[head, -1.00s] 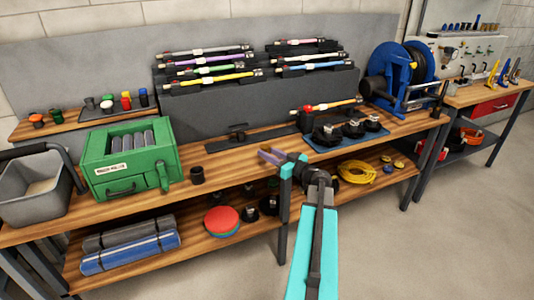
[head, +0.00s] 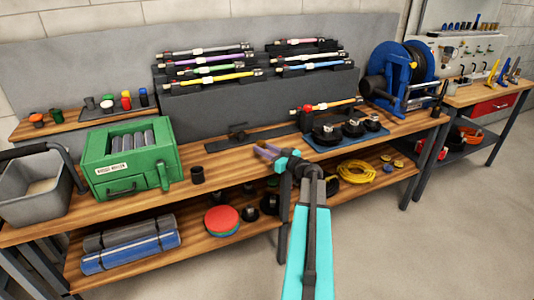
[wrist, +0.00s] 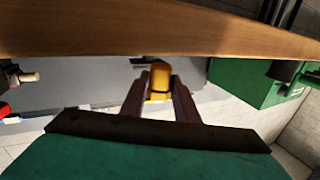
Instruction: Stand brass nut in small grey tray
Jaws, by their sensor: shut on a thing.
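My gripper (head: 263,149) is over the front part of the long wooden bench, right of the black cup. In the wrist view my gripper (wrist: 160,88) is shut on the brass nut (wrist: 160,76), a yellow-gold piece held between the two dark fingertips. The nut is too small to make out in the head view. I cannot pick out the small grey tray with certainty; a low dark grey holder (head: 90,112) stands on the raised shelf at the back left, among small coloured caps.
A green case (head: 130,158) and the black cup (head: 197,174) stand left on the bench (head: 225,165). A grey bucket (head: 35,195) is at far left. A blue mat (head: 345,141) with black fittings lies right of my gripper.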

